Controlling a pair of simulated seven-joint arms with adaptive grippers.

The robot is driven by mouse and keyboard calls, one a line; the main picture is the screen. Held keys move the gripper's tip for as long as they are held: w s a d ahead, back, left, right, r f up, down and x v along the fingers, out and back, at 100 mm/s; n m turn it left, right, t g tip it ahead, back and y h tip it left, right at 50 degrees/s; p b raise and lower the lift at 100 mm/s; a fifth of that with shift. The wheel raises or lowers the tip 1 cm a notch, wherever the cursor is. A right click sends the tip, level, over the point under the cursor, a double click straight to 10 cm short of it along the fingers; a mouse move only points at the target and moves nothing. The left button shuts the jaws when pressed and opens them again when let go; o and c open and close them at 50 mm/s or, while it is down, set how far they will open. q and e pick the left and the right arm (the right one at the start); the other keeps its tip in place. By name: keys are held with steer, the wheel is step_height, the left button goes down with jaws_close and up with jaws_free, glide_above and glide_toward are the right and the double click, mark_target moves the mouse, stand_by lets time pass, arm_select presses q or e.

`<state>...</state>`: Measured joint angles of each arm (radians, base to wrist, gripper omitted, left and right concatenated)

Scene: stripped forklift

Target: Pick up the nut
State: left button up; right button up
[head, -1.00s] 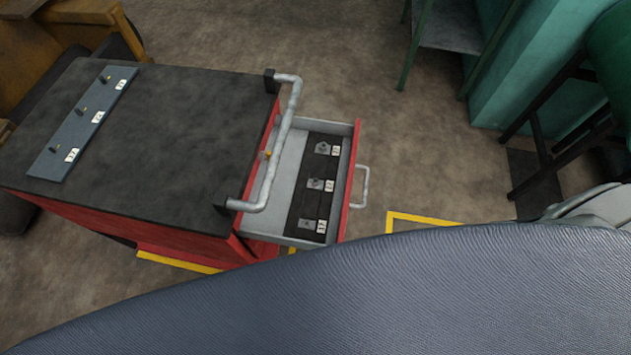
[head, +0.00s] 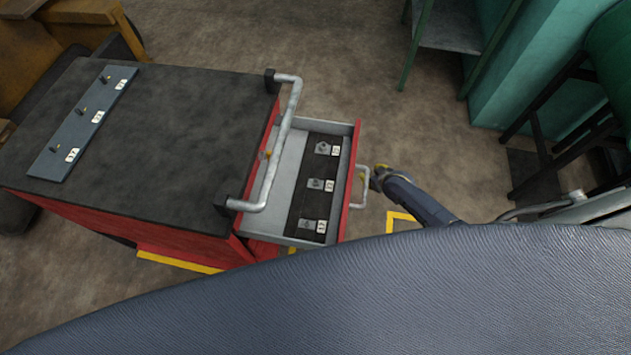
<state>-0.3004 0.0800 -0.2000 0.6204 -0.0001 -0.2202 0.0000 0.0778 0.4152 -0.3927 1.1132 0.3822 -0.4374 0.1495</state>
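The red drawer (head: 352,185) of the cart is open. On its dark strip lie several small grey metal pieces, each by a white label: one at the far end (head: 322,148), one in the middle (head: 315,183) and one at the near end (head: 307,224). They look like nuts on small plates, but are too small to be sure. My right gripper (head: 377,176) is just outside the drawer, beside its handle (head: 362,190). I cannot tell whether it touches the handle, or whether its fingers are open. My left gripper is not in view.
The cart's black top (head: 170,130) carries a grey plate (head: 62,150) with upright pegs and labels. A grey rail (head: 285,135) runs along the cart's edge above the drawer. A green stand (head: 450,30) is at the back. A large grey curved surface (head: 400,290) fills the bottom.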

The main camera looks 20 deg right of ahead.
steer(key=w+r+t+y, duration=0.1)
steer(key=w+r, duration=0.6)
steer(key=r, duration=0.3)
steer(key=w+r+t, duration=0.2)
steer(key=w+r, duration=0.5)
steer(key=r, duration=0.2)
steer(key=w+a+r+n+y, duration=0.1)
steer(key=w+a+r, duration=0.1)
steer(key=r, duration=0.7)
steer(key=w+a+r+n+y, duration=0.1)
steer(key=w+r, duration=0.2)
steer(key=r, duration=0.5)
steer(key=s+a+n+g+y, duration=0.15)
steer(key=a+n, duration=0.25)
steer(key=a, duration=0.4)
step_height(320, 180, up, 3)
steer(key=n+g+h, duration=0.5)
steer(key=n+g, duration=0.5)
steer(key=n, duration=1.2)
glide_above(316, 183)
steer(key=shift+t, duration=0.25)
steer(key=f, duration=1.1)
steer(key=shift+w+f, duration=0.15)
steer(key=shift+w, duration=0.05)
steer(key=shift+s+f, duration=0.15)
steer(key=shift+f, duration=2.65)
